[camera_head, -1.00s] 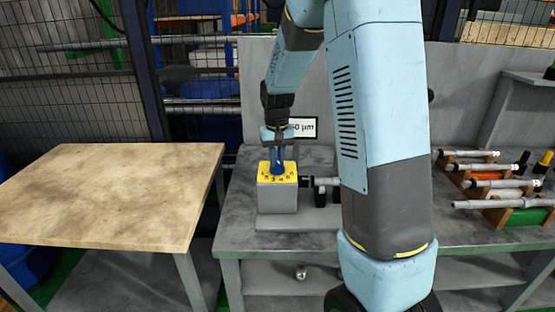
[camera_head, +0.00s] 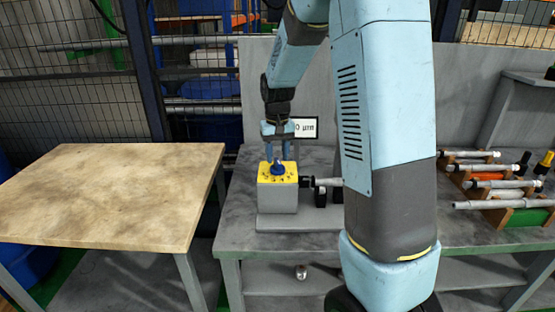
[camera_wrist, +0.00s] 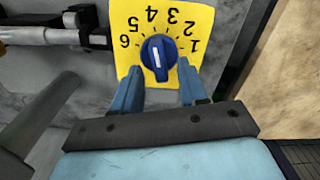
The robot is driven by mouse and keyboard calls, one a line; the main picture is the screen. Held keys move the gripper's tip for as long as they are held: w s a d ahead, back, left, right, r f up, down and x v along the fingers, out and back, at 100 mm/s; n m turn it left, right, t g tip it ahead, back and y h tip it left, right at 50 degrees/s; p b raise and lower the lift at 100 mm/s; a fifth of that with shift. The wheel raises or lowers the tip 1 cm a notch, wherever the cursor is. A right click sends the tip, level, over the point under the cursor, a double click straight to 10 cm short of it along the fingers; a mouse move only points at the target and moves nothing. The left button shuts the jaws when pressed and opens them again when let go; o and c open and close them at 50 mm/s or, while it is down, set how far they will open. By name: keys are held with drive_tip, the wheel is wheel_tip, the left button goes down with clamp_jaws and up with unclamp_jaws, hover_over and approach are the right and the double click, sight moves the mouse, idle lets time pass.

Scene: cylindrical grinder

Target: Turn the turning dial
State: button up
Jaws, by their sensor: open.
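The turning dial (camera_head: 278,169) is a blue knob on the yellow top of a grey box (camera_head: 278,197). In the wrist view the dial (camera_wrist: 158,56) has a white mark lying nearly upright in the picture, with one end towards the 4. The yellow plate (camera_wrist: 121,12) carries numbers 1 to 6 around the dial. My gripper (camera_head: 278,157) is open above the dial, one blue finger to each side. In the wrist view my gripper (camera_wrist: 160,88) shows its fingers apart, with the dial visible beyond and between them and not gripped.
The box stands on a grey bench (camera_head: 237,232), with a measuring device (camera_head: 322,183) to its right. A rack with several micrometers (camera_head: 500,185) stands further right. A small sign (camera_head: 305,128) is behind. A bare wooden table (camera_head: 105,195) is at left.

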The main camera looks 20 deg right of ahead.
sight(277, 160)
wheel_tip(277, 160, up, 12)
drive_tip(key=shift+f, duration=0.15)
idle(0.6)
